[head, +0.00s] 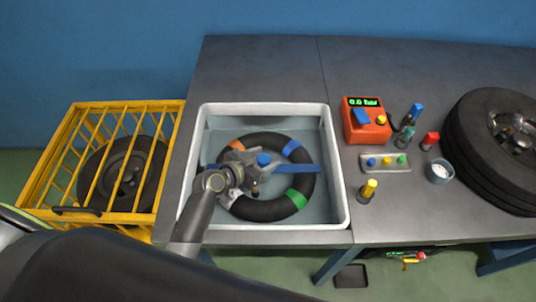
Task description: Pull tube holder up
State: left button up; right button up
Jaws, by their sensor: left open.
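A black inner tube (262,209) with orange, blue and green bands lies in a white-rimmed basin (338,168). The blue tube holder (300,168) runs across the tube as a flat bar, with a round blue knob (264,159) near its middle. My left gripper (247,173) is over the left part of the tube and bar, close to the knob. Its jaws are open, and it hides part of the bar and tube. I cannot tell whether it touches the holder. My right gripper is out of view.
Right of the basin stand a red pump box (364,121), a tray with coloured buttons (385,162), small bottles, a cup (439,171) and a large wheel (498,145). A yellow cage (97,200) holding a wheel is at the left. The table behind the basin is clear.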

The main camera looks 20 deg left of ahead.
pick_arm(q)
jog(key=shift+x, duration=1.1)
